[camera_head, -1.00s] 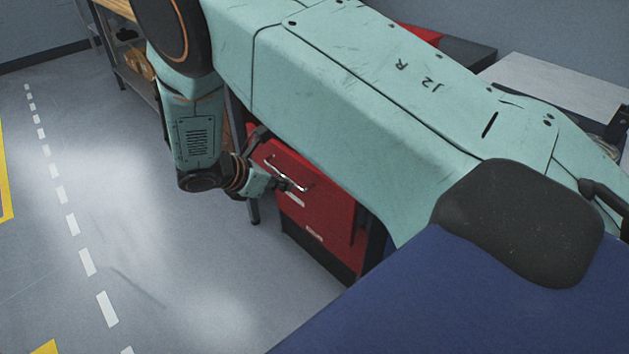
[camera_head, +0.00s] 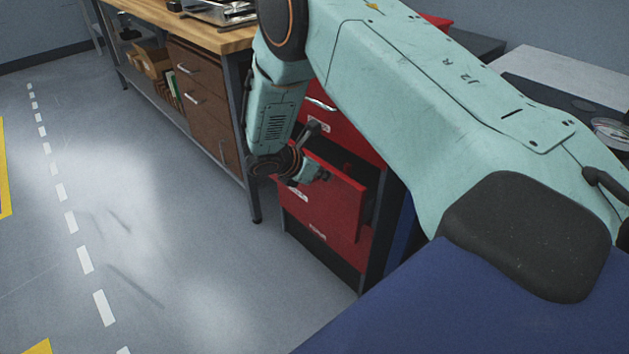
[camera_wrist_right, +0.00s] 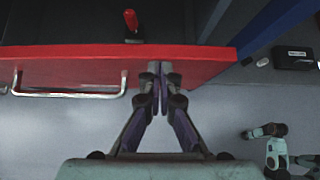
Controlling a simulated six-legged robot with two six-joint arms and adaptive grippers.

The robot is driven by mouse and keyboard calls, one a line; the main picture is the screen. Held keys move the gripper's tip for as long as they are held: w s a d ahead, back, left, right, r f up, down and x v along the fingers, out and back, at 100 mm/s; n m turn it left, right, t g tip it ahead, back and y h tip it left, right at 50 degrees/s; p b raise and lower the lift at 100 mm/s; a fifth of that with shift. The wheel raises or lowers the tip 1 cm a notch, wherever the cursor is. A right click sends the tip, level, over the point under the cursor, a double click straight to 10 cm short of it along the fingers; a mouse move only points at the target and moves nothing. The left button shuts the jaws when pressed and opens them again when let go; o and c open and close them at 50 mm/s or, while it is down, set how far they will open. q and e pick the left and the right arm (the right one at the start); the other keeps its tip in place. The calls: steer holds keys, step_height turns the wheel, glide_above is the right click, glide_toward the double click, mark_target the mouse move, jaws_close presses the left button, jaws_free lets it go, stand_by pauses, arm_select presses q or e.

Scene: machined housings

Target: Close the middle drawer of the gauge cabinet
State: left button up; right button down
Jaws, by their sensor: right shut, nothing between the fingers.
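The red gauge cabinet (camera_head: 341,134) stands right of the workbench, partly hidden by my right arm. Its middle drawer (camera_head: 334,204) is pulled out, with its dark inside showing behind the red front. My right gripper (camera_head: 324,176) is shut and empty at the drawer front, near its upper part. In the right wrist view, the shut fingertips (camera_wrist_right: 160,72) overlap the red drawer front (camera_wrist_right: 75,68) near its right end; I cannot tell whether they touch. The silver handle (camera_wrist_right: 70,94) is left of the fingers. My left gripper is not in view.
A red-topped item (camera_wrist_right: 131,20) shows inside the drawer. A wooden-topped workbench (camera_head: 190,28) with brown drawers (camera_head: 200,100) stands left of the cabinet. The grey floor (camera_head: 180,240) in front is clear. A black labelled box (camera_wrist_right: 292,58) is at the right.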

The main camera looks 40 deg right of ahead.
mark_target(337, 170)
steer(key=shift+d, duration=0.1)
steer(key=d, duration=0.4)
steer(key=shift+w+p, duration=0.2)
steer(key=shift+p, duration=0.2)
steer(key=shift+d, duration=0.4)
steer(key=shift+a, duration=0.15)
